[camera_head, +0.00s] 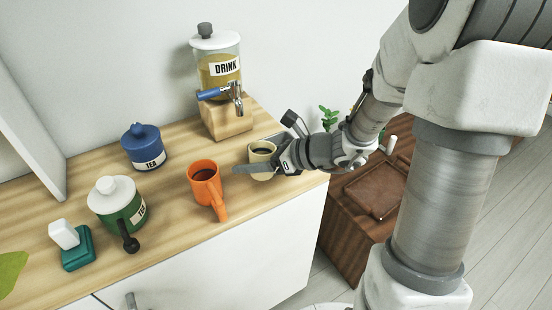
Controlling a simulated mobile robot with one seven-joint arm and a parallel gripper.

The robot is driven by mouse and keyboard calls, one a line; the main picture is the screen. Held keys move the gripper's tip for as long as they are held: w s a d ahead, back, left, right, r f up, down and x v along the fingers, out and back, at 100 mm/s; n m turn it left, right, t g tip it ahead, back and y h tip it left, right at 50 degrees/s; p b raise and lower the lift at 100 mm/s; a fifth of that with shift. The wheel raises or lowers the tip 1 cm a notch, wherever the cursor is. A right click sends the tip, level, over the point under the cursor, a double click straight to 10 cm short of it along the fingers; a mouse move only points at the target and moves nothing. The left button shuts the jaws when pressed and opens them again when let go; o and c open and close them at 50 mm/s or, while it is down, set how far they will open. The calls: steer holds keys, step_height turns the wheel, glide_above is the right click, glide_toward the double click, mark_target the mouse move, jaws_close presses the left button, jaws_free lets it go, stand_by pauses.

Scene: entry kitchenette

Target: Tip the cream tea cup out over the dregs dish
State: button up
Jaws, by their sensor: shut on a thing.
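The cream tea cup (262,147) stands upright near the right end of the wooden counter, with dark liquid inside. My gripper (262,166) comes in from the right and is shut on the cup. One grey finger crosses the front of the cup and reaches toward the orange mug; the other finger is hidden. I cannot tell whether the cup touches the counter. No dish that I can surely call the dregs dish shows; a green flat shape (10,272) is cut off at the left edge.
An orange mug (205,182) with dark liquid stands just left of the cup. A drink dispenser (219,72) on a wood block is behind. A blue tea jar (144,147), green tea pot (117,206) and teal block (76,247) stand left. A brown cabinet (350,215) is right.

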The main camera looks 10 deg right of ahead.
mark_target(250, 146)
steer(key=shift+r, duration=0.1)
stand_by(0.3)
step_height(250, 146, up, 6)
steer(key=p, duration=0.5)
steer(key=shift+p, duration=0.3)
steer(key=w+d+r+m+t+h+p, duration=0.4)
steer(key=w+d+r+m+t+h, duration=0.1)
steer(key=w+d+m+h, duration=0.1)
steer(key=shift+w+d+r+m+h+p, duration=0.2)
steer(key=shift+d+r+m+h+p, duration=0.2)
steer(key=shift+d+m, duration=0.45)
